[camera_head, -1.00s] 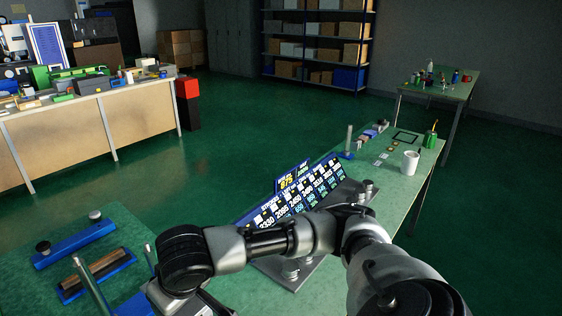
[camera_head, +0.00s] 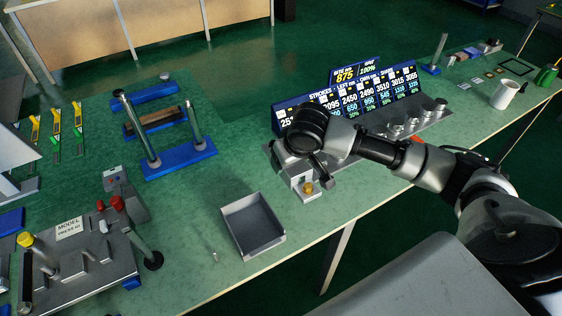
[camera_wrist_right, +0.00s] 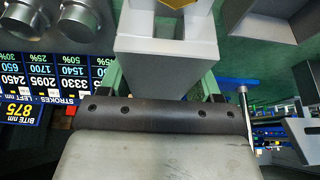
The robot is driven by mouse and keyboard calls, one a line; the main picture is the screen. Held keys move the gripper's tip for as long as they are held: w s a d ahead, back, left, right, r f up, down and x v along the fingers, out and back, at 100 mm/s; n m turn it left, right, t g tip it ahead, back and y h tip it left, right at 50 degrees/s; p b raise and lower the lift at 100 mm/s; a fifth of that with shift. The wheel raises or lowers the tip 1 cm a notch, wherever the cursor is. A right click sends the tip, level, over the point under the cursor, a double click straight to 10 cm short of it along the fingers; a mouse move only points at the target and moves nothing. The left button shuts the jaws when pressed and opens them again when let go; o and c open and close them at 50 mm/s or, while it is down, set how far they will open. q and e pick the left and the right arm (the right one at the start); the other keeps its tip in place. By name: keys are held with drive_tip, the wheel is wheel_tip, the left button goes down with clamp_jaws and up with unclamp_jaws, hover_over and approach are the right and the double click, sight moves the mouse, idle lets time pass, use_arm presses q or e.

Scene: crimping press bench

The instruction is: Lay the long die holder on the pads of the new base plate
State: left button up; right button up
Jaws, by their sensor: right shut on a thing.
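My right gripper (camera_head: 302,172) is at the left end of the grey rack, its fingers mostly hidden under my wrist. It is shut on a grey block with a brass piece (camera_head: 308,188), which fills the space between the fingers in the wrist view (camera_wrist_right: 165,48). I cannot tell whether this block is the long die holder, or whether it touches the bench. Three blue bases stand at the left: one with two upright posts (camera_head: 180,160), one with a brown bar (camera_head: 155,121), one with small knobs (camera_head: 145,94). Which is the new base plate is unclear. My left gripper is out of view.
A stroke-count display (camera_head: 350,98) stands behind the grey rack (camera_head: 405,132) of round steel pieces. An empty grey tray (camera_head: 253,226) is near the front edge. A grey model press (camera_head: 80,268) is at the lower left. Bench between tray and blue bases is clear.

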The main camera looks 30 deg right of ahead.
drive_tip(key=w+f, duration=0.1)
drive_tip(key=w, duration=0.1)
drive_tip(key=w+a+f, duration=0.1)
drive_tip(key=w, duration=0.1)
drive_tip(key=w+f, duration=0.1)
drive_tip(key=w, duration=0.1)
drive_tip(key=shift+a+f, duration=0.3)
drive_tip(key=shift+a, duration=0.1)
drive_tip(key=shift+w+f, duration=0.1)
drive_tip(key=shift+f, duration=1.95)
drive_tip(key=o, duration=1.1)
drive_tip(key=shift+f, duration=0.2)
drive_tip(key=shift+c, duration=0.2)
drive_tip(key=o, duration=0.4)
drive_tip(key=shift+c, duration=0.2)
